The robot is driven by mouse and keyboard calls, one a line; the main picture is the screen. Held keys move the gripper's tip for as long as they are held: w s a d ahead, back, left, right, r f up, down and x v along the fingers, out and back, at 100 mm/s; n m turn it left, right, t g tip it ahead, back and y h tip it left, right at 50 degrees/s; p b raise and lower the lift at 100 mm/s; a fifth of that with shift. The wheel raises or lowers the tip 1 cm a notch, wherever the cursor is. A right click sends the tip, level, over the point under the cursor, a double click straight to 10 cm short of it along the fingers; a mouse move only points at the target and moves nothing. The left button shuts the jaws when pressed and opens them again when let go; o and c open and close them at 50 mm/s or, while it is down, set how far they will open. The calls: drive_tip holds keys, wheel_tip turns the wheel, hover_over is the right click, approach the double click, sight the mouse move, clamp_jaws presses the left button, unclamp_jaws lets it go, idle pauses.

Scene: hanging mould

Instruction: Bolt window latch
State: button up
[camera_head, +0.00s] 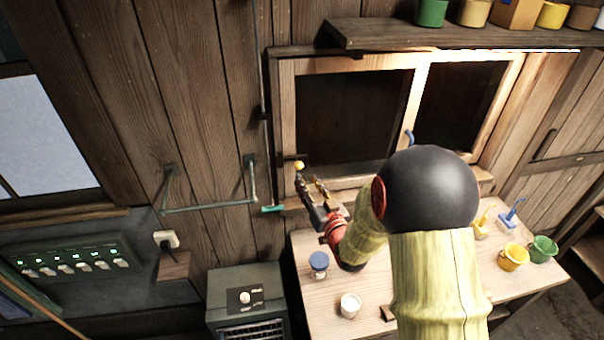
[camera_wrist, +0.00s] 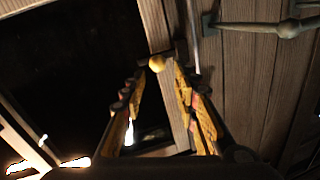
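The window (camera_head: 345,118) has a pale wooden frame and two dark panes. A small yellow knob (camera_head: 299,165) sits at the left side of its frame, near the lower corner; it looks like the latch's knob. It also shows in the wrist view (camera_wrist: 156,63). My gripper (camera_head: 309,180) is at the lower left of the window, close to the knob. In the wrist view my gripper (camera_wrist: 159,72) has its two fingers apart, with the knob in line with the gap near the fingertips. I cannot tell whether a finger touches it. The latch's bolt is not clear.
A thin vertical rod with a green handle (camera_head: 272,209) runs left of the window. A metal wall bar (camera_head: 210,207) juts out further left. Below, a wooden table (camera_head: 310,295) carries a blue-lidded jar (camera_head: 318,264), a white cup (camera_head: 350,305) and small buckets. A shelf (camera_head: 450,35) hangs above.

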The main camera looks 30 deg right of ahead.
drive_tip(key=s, duration=0.3)
drive_tip(key=shift+a, duration=0.15)
idle(0.4)
